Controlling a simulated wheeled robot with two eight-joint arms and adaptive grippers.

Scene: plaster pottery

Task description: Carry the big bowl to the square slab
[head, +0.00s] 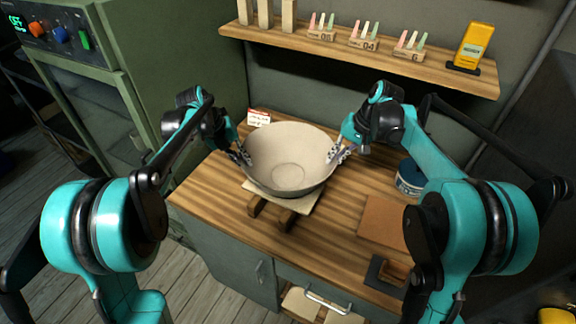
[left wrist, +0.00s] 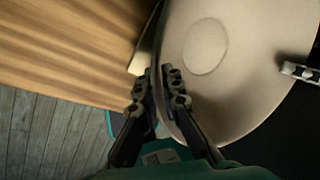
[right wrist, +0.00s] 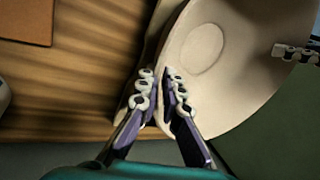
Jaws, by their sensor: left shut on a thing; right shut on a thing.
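The big bowl (head: 288,150) is pale, wide and upright, and appears over a pale square board (head: 305,207) resting on wooden blocks. I cannot tell whether the bowl touches the board. My left gripper (head: 242,156) is shut on its left rim; in the left wrist view the fingers (left wrist: 162,95) straddle the bowl wall (left wrist: 235,105). My right gripper (head: 334,155) is shut on the right rim; the right wrist view shows its fingers (right wrist: 160,95) on either side of the wall. A flat brown square slab (head: 382,220) lies to the right on the wooden worktop.
A blue tin (head: 410,178) stands at the right of the worktop (head: 225,205). A dark pad with a wooden item (head: 392,272) lies at the front right. A small card (head: 259,117) stands behind the bowl. A shelf (head: 350,58) runs above, and a green cabinet (head: 90,100) stands left.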

